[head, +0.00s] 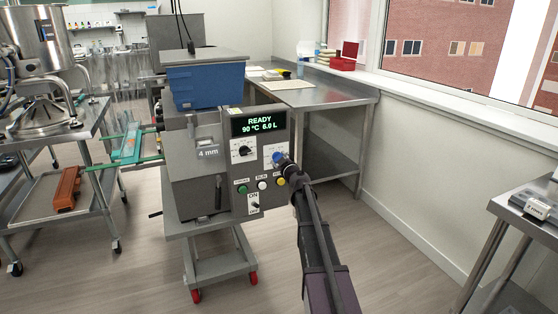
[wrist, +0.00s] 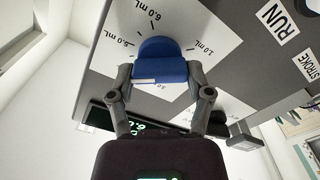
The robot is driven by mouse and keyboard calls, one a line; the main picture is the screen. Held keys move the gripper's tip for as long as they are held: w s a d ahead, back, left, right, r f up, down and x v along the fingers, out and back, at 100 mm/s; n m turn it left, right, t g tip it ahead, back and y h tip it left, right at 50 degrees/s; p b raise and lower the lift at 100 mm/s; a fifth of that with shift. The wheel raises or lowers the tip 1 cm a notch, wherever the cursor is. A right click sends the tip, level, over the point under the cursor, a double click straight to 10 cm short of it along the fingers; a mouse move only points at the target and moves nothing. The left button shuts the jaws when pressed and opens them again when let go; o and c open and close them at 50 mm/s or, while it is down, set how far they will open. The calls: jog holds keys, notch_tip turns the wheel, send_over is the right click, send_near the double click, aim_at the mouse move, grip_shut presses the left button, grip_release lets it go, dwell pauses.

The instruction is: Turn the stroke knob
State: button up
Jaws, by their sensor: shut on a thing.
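The blue knob (wrist: 163,50) sits on a white dial (wrist: 215,45) marked in mL, on the grey front panel of the depositor. My gripper (wrist: 160,73) is shut on this knob, one finger on each side. A white mark shows along the knob's near edge, and the 6.0 mL label lies just above the knob in the wrist view. Part of the scale is hidden behind the knob and fingers. In the head view my gripper (head: 281,161) is at the right dial, and my arm comes up from below.
A black knob (head: 243,150) on a second dial is left of the blue one. Green (head: 242,189), white (head: 262,185) and yellow (head: 281,181) buttons sit below, above an ON switch (head: 254,204). A blue hopper (head: 206,85) tops the machine. Floor to the right is clear.

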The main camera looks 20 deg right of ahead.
jog(key=shift+m, duration=0.5)
jog(key=m, duration=0.2)
jog(key=shift+d+m, duration=0.1)
jog(key=shift+m, duration=0.2)
jog(key=m, duration=0.4)
jog(key=shift+w+m, duration=0.1)
jog(key=shift+m, duration=0.2)
jog(key=m, duration=0.4)
jog(key=shift+d, duration=0.15)
jog(key=shift+m, duration=2)
jog(key=o, duration=1.1)
jog(key=shift+o, duration=0.2)
jog(key=shift+s, duration=0.2)
